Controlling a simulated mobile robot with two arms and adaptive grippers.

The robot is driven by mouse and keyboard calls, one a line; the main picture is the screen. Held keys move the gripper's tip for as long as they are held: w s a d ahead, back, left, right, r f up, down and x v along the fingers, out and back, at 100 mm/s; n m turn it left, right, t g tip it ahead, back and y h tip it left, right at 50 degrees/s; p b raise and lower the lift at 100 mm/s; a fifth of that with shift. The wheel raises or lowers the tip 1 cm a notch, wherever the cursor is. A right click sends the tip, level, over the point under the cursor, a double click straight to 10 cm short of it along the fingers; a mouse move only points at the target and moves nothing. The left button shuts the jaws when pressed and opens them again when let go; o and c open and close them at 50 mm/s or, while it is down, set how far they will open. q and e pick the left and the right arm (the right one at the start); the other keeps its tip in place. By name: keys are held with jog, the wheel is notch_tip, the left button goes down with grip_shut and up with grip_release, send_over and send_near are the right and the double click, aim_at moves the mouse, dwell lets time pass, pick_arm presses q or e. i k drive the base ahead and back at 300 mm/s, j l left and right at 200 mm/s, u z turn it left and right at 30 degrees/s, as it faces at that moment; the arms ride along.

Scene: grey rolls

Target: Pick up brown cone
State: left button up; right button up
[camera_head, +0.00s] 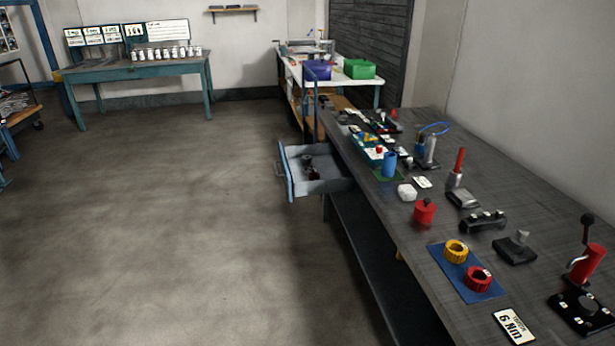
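I cannot make out a brown cone anywhere in the head view. Neither of my grippers shows. A long dark workbench (396,228) runs along the right side, with many small items on it. An open drawer (289,178) sticks out from its left side, with small dark objects (311,168) inside that are too small to name. Many items toward the bench's far end are also too small to tell apart.
Near on the bench are a yellow ring (456,251) and a red ring (478,279) on a blue mat (450,274), a red pot (424,212) and a red-handled device (586,263). A teal table (130,72) stands far left. The floor (170,220) is clear.

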aim_at(314, 179)
jog(key=i+j+u, duration=0.1)
jog(key=i+u, duration=0.5)
jog(key=i+j, duration=0.1)
jog(key=i, duration=2.6)
jog(key=i+z, duration=0.1)
jog(key=i, duration=0.4)
jog(key=i+j+z, duration=0.1)
jog(key=i, duration=0.45)
jog(key=i+j+z, duration=0.1)
jog(key=i, duration=0.4)
jog(key=i+j+z, duration=0.1)
jog(key=i, duration=0.4)
